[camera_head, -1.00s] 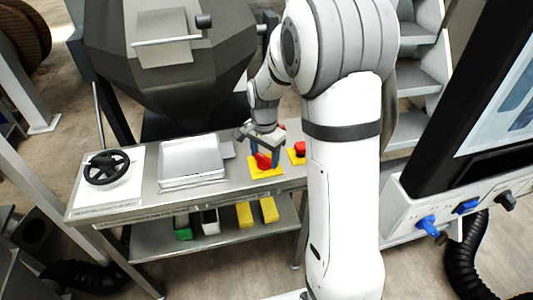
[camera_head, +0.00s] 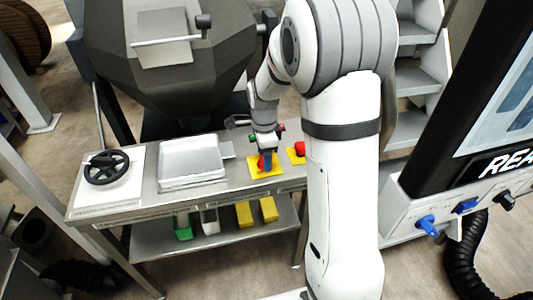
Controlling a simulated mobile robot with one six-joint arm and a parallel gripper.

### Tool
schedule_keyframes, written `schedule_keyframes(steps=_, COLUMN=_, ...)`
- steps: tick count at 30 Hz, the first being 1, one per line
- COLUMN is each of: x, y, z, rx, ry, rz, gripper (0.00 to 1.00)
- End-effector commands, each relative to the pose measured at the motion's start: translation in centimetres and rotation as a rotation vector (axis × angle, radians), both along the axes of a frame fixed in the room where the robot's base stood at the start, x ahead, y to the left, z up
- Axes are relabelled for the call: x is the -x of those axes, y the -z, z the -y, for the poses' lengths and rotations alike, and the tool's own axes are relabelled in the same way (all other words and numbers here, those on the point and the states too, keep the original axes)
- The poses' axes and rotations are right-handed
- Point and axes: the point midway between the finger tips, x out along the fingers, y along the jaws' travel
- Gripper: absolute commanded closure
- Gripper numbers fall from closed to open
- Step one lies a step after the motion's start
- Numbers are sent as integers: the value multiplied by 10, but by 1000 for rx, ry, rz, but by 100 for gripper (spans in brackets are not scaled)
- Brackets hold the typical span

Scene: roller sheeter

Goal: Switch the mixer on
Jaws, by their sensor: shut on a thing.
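The mixer (camera_head: 170,70) is a large dark grey faceted hopper behind the steel bench. A red switch handle (camera_head: 260,163) stands on a yellow plate (camera_head: 255,172) on the bench's right part. My gripper (camera_head: 265,160) points down over this plate, its blue-tipped fingers shut on the red switch handle. The fingers hide part of the handle.
The bench (camera_head: 130,204) also holds a black handwheel (camera_head: 107,167) and a metal tray (camera_head: 192,161). Yellow, white and green blocks lie on the lower shelf (camera_head: 215,243). A screen panel (camera_head: 490,130) with blue knobs stands at right, steps (camera_head: 418,75) behind.

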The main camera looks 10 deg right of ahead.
Motion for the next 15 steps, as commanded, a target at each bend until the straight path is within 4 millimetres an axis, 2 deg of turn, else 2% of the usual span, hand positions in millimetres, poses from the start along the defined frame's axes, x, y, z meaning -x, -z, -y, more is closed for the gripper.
schedule_keyframes(steps=14, x=-2, y=-2, z=0, rx=-1, ry=16, rz=5, gripper=65)
schedule_keyframes(steps=15, x=-1, y=-1, z=0, rx=-1, ry=16, rz=5, gripper=39)
